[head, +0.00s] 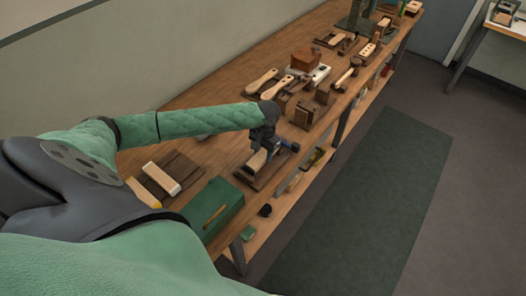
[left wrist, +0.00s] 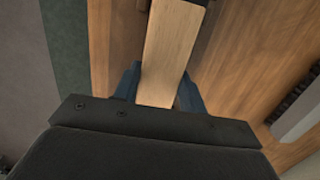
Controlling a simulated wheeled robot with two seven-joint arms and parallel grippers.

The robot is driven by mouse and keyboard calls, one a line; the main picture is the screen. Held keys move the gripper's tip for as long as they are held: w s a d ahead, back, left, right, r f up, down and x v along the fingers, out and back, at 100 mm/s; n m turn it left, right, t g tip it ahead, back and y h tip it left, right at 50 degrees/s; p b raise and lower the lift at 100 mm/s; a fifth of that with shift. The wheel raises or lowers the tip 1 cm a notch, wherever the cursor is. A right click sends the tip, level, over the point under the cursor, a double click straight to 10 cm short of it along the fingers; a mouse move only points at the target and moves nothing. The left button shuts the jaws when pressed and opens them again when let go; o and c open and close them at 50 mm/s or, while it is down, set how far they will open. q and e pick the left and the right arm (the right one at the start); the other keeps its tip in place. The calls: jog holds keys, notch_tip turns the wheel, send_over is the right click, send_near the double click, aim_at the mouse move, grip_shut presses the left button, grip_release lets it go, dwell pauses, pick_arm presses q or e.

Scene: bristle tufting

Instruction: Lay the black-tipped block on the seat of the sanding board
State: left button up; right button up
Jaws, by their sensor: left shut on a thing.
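My left gripper (head: 271,150) is shut on a pale wooden block (head: 257,160). In the left wrist view the block (left wrist: 170,52) lies lengthwise between the blue fingers, and a dark patch shows at its far end. The head view places the block over or on a dark brown board (head: 250,181) near the bench's front edge; I take this for the sanding board. I cannot tell whether block and board touch. The board's seat is mostly hidden by the gripper and block. My right gripper is not in view.
A green box (head: 212,207) stands on the wooden bench (head: 215,152), nearer me. Beyond my gripper are brushes (head: 277,87) and wooden boxes (head: 305,114). The bench's front edge is close.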

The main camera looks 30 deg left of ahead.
pick_arm(q)
jog(key=shift+f, duration=0.55)
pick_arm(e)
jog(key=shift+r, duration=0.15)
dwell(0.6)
pick_arm(q)
jog(key=o, duration=1.6)
jog(key=shift+c, duration=0.2)
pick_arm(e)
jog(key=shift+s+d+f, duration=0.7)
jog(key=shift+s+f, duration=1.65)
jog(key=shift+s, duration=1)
pick_arm(q)
jog(key=shift+w+r+p, duration=0.15)
jog(key=shift+r+p, duration=1.2)
jog(key=shift+p, duration=0.1)
jog(key=shift+w+r+p, duration=0.15)
jog(key=shift+r+p, duration=1.05)
jog(key=shift+r, duration=0.2)
jog(key=shift+w+r+p, duration=0.2)
jog(key=shift+r+p, duration=1.05)
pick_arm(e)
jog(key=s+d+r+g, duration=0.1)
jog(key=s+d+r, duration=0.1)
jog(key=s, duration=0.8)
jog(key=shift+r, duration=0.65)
